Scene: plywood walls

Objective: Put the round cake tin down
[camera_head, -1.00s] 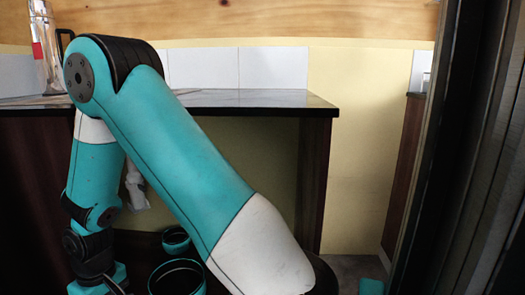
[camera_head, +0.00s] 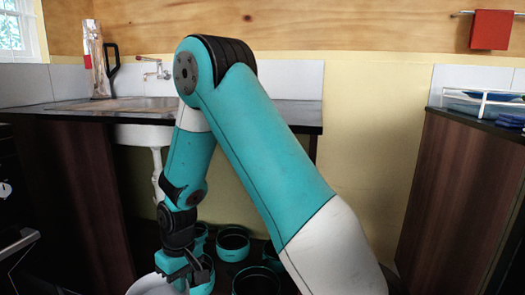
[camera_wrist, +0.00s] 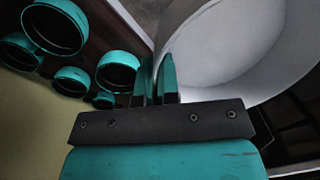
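The round cake tin is a wide, white, open round vessel, large in the right half of the wrist view (camera_wrist: 225,50). Its inside is plain and looks empty. In the head view only part of its white rim (camera_head: 148,284) shows at the bottom edge. My gripper (camera_wrist: 157,80) has its two teal fingers close together, one on each side of the tin's wall, gripping it at the rim. In the head view my gripper (camera_head: 180,272) points down low beside the tin. The underside of the tin and what lies below it are hidden.
A dark counter (camera_head: 285,114) with a sink and tap (camera_head: 155,70) stands behind my arm. At right another wooden cabinet (camera_head: 455,200) carries blue items in a white rack (camera_head: 485,103). Yellow wall shows between them.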

